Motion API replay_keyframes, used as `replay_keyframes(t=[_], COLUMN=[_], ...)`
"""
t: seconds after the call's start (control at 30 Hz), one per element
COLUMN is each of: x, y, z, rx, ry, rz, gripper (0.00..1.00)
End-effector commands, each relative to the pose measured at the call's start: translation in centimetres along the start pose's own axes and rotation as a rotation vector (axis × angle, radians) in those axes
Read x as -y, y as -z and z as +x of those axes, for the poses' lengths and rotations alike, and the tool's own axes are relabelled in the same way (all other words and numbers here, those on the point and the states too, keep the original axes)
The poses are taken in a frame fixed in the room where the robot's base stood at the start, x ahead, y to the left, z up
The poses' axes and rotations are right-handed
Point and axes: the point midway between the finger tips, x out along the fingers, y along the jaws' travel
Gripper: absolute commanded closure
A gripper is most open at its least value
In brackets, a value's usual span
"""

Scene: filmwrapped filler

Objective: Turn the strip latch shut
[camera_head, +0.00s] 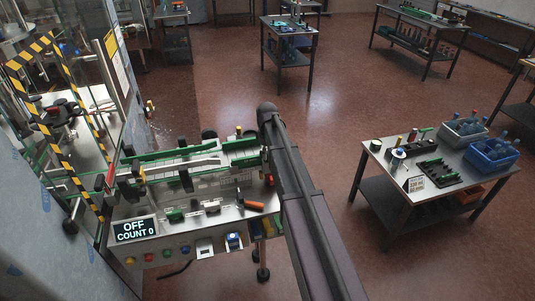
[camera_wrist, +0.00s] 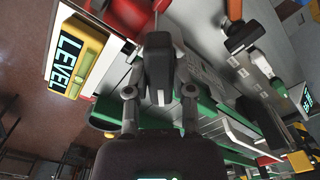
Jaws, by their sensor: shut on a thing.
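My gripper (camera_wrist: 159,66) reaches over the metal machine in the wrist view, with its dark jaws drawn together at the centre. It is shut on a small part, taken to be the strip latch, which the jaws mostly hide. I cannot tell the latch's angle. A red part (camera_wrist: 122,14) lies just beyond the jaws, and a green strip (camera_wrist: 207,103) runs beside them. In the head view the filler machine (camera_head: 190,222) stands at lower left with green rails, and my arm hides the gripper there.
A yellow-framed LEVEL display (camera_wrist: 76,60) sits left of my gripper in the wrist view. An orange-handled tool (camera_head: 253,204) lies on the machine deck, and its display (camera_head: 135,229) reads OFF, COUNT 0.

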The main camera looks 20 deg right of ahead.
Motion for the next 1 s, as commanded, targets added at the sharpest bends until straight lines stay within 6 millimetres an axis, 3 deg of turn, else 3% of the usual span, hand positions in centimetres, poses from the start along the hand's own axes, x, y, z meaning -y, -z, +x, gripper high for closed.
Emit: replay_keyframes(t=[1.0], x=[0.08], y=[-0.06], z=[0.03], rx=[0.001], ry=[0.001], rz=[0.704], gripper=[1.00])
